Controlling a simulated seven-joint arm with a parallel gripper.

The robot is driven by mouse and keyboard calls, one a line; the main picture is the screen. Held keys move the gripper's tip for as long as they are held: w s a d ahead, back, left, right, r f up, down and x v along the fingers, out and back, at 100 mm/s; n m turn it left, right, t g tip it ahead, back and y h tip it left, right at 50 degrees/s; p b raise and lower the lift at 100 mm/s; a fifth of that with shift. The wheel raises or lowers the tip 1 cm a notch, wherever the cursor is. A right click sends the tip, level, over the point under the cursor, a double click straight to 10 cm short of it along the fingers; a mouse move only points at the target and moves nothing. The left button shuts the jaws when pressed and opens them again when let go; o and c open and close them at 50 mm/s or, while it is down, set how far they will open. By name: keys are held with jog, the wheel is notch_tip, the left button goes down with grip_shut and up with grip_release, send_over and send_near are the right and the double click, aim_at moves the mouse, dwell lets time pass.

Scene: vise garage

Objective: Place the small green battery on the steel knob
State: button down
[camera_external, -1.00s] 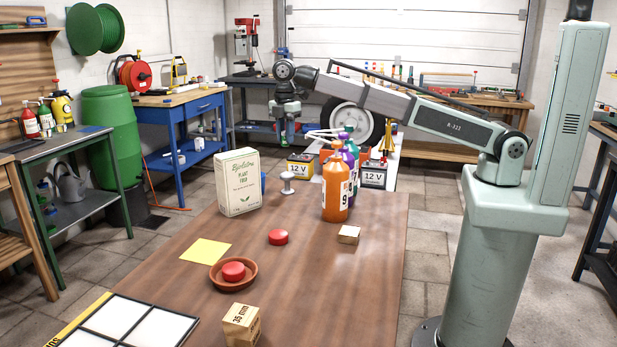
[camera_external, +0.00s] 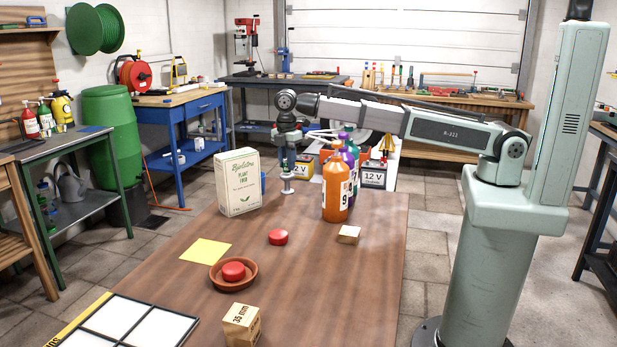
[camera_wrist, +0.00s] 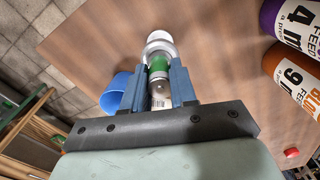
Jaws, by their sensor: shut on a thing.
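The small green battery (camera_wrist: 159,66) is between the two fingers of my gripper (camera_wrist: 159,88) in the wrist view, a green band with metallic parts. My gripper is shut on it and hangs over the far end of the table in the external view (camera_external: 287,163). The steel knob (camera_external: 287,185) stands on the table right below the gripper. In the wrist view the knob (camera_wrist: 160,42) shows just beyond the battery's end. I cannot tell whether the battery touches the knob's top.
A blue cup (camera_wrist: 117,92) stands close beside the knob. A plant food box (camera_external: 238,182) is to the left, and orange (camera_external: 336,187) and purple (camera_external: 349,158) bottles are to the right.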

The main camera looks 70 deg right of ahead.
jog(key=shift+f, duration=0.2)
jog(key=shift+f, duration=0.1)
jog(key=c, duration=0.9)
grip_release()
notch_tip(320, 180, up, 12)
